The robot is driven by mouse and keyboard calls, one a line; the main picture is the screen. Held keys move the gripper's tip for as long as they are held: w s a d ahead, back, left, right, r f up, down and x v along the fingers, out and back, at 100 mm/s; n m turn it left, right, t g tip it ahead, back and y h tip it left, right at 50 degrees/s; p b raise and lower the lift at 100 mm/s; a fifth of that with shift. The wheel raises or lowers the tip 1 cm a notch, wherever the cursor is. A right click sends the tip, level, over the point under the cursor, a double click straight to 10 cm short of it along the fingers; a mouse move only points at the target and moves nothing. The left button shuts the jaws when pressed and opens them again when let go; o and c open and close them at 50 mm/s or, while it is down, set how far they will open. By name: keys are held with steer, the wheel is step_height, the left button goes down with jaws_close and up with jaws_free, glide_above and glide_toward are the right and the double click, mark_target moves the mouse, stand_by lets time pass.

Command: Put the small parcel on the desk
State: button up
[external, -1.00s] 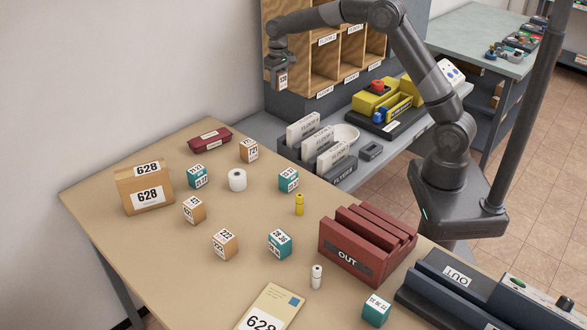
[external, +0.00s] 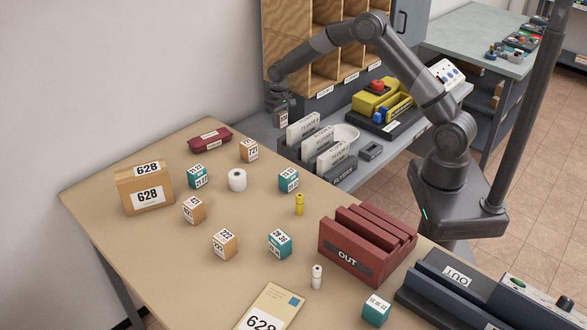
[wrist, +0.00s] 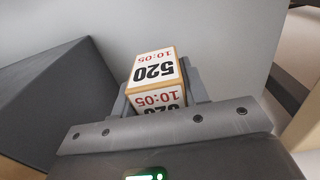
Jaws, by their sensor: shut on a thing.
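My gripper (external: 281,113) hangs in front of the lower left of the wooden pigeonhole unit, beyond the far edge of the desk. It is shut on a small parcel (external: 283,118), which shows in the wrist view (wrist: 153,70) as a small box with white labels reading 520 and 10:05. The tan desk (external: 150,250) carries several small cardboard and teal cubes, such as a teal cube (external: 280,243) and a cardboard cube (external: 225,243). A larger cardboard box marked 628 (external: 146,197) stands at its left.
A maroon pouch (external: 210,140), a white roll (external: 237,180) and a red OUT rack (external: 345,255) stand on the desk. White file holders (external: 303,128) and a yellow device (external: 375,97) stand on the grey shelf beside my gripper. The desk's front left is clear.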

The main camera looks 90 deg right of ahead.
mark_target(279, 133)
steer(key=shift+f, duration=2.25)
steer(key=shift+f, duration=0.15)
steer(key=o, duration=1)
